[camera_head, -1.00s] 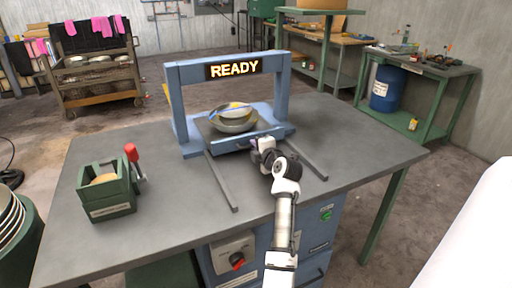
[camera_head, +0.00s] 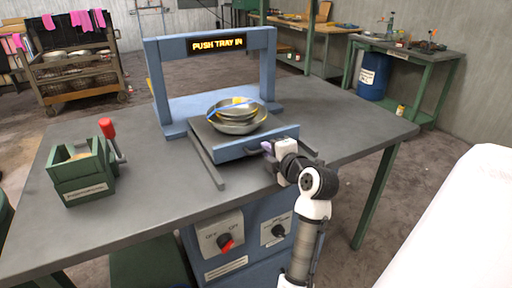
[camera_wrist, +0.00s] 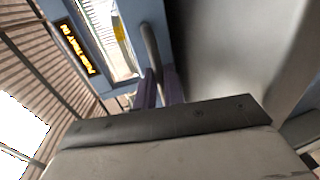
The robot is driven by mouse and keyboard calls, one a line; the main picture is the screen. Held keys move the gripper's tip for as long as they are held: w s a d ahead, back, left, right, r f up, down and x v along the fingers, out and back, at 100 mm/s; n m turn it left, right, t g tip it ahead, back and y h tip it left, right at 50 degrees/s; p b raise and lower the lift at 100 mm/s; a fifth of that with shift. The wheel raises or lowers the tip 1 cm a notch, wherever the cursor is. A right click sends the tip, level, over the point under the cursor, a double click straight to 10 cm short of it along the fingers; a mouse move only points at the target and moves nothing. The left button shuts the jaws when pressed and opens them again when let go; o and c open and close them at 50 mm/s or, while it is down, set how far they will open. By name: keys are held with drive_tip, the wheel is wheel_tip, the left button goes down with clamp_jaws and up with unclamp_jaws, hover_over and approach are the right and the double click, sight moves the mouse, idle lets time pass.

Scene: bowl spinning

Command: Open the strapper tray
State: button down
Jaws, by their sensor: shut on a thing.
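The strapper tray (camera_head: 205,138) is a grey plate with a blue front panel (camera_head: 235,149), slid out toward me on two rails on the table. Stacked bowls (camera_head: 237,116) sit on it, with a blue and a yellow band across them. The strapper's blue arch (camera_head: 157,90) stands behind, and its display (camera_head: 217,44) reads "PUSH TRAY IN". My gripper (camera_head: 268,147) is shut on the tray handle at the front panel's right part. In the wrist view the purple fingertips (camera_wrist: 160,88) close around the grey handle bar (camera_wrist: 151,48).
A green box with a red lever (camera_head: 82,172) stands on the table (camera_head: 140,222) at the left. A rack (camera_head: 80,68) and green workbenches (camera_head: 410,58) stand behind. The table's left middle is clear.

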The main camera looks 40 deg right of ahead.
drive_tip(key=f+b+v, duration=0.1)
drive_tip(key=b+v, duration=0.1)
drive_tip(key=v, duration=0.7)
drive_tip(key=shift+s+f+b, duration=0.2)
drive_tip(key=shift+f+b, duration=0.1)
drive_tip(key=shift+f, duration=0.1)
drive_tip(key=c, duration=1.5)
unclamp_jaws()
drive_tip(key=shift+s, duration=0.1)
drive_tip(key=v, duration=1.3)
drive_tip(key=shift+s+a+r+b, duration=0.1)
drive_tip(key=shift+s+r+b, duration=0.05)
drive_tip(key=shift+s+b, duration=0.25)
drive_tip(key=shift+w, duration=0.1)
